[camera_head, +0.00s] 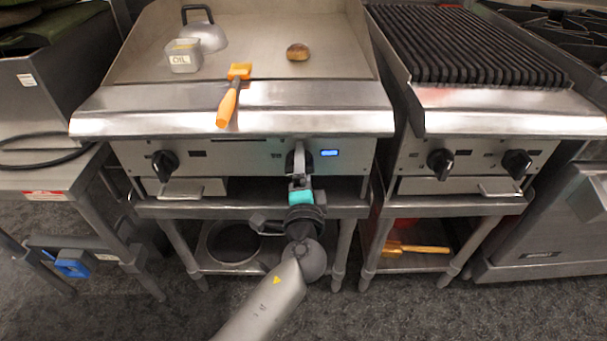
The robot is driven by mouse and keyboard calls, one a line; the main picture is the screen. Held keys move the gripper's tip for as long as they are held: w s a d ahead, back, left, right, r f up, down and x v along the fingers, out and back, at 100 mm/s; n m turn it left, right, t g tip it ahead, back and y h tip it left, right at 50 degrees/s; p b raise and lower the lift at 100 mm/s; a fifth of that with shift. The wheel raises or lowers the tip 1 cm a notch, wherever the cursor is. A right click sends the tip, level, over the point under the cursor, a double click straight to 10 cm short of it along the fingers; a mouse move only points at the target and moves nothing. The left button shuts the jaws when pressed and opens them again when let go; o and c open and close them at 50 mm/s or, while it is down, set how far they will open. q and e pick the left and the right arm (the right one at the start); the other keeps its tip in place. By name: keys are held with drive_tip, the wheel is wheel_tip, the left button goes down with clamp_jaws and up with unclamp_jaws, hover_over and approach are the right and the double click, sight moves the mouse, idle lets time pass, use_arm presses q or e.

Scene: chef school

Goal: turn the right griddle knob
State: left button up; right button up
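The griddle (230,100) stands in the middle of the view with two black knobs on its front panel. The left griddle knob (165,166) is in plain view. The right griddle knob (307,160) is partly hidden behind my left gripper (298,158). My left arm comes in from the bottom, slightly left of the middle, and its grey fingers are at the knob, overlapping it. Whether they are closed on the knob or only in front of it cannot be told. My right gripper is not in view.
A small lit blue display (329,153) is just right of the knob. An orange-handled brush (231,99) overhangs the griddle's front edge. An oil container (184,56), a metal dome (203,35) and a brown food piece (298,52) are on the plate. A chargrill (470,50) adjoins on the right.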

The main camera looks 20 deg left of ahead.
use_arm(q)
drive_tip(key=p+v, duration=0.1)
drive_tip(key=v, duration=1.4)
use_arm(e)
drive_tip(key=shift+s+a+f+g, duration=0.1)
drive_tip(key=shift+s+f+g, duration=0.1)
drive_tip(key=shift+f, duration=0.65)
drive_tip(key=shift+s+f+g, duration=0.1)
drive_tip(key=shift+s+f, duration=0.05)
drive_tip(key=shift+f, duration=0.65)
use_arm(q)
drive_tip(key=shift+s, duration=0.1)
